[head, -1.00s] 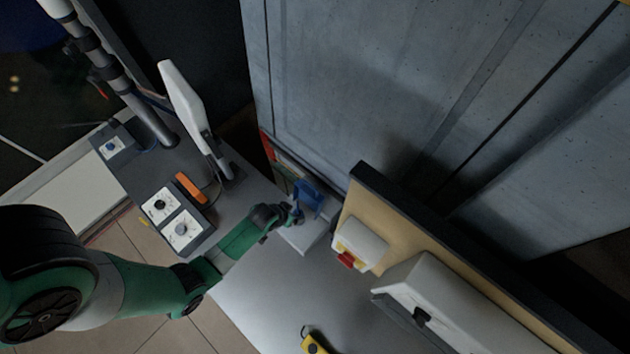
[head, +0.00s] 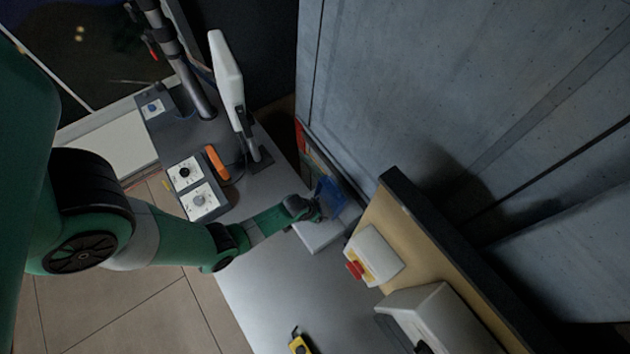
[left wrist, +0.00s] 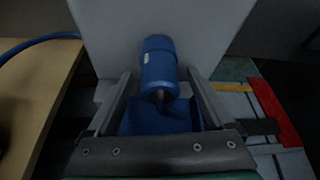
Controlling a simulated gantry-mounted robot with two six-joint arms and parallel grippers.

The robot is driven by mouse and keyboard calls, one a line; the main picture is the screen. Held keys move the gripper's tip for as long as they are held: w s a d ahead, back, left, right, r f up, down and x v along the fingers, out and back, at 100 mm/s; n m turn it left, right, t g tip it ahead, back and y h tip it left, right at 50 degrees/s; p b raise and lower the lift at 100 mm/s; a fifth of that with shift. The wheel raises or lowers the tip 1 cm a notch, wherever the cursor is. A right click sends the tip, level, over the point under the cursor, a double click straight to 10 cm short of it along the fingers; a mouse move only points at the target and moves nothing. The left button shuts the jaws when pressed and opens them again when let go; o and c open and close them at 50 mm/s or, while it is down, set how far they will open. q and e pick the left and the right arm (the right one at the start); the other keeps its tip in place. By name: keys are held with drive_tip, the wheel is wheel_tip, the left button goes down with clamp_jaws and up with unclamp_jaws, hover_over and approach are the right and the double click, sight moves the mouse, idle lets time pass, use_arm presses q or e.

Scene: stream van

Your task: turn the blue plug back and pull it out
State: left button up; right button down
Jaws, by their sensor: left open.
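The blue plug (left wrist: 158,66) stands out from a pale box in the left wrist view, centred between my left gripper's fingers. My left gripper (left wrist: 160,92) is open, with one finger on each side of the plug and a visible gap to it. In the head view my left gripper (head: 316,212) is at the small white box (head: 320,236), beside a blue part (head: 331,196). The plug itself cannot be made out clearly there. My right gripper is not in view.
A wooden board (head: 400,225) with a white box with a red switch (head: 354,270) stands to the right. A control panel with dials (head: 190,190) is to the left. A yellow tool (head: 299,343) lies on the grey bench (head: 265,290). A blue cable (left wrist: 38,42) runs at the left in the wrist view.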

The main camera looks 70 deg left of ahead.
use_arm(q)
clamp_jaws()
idle(0.7)
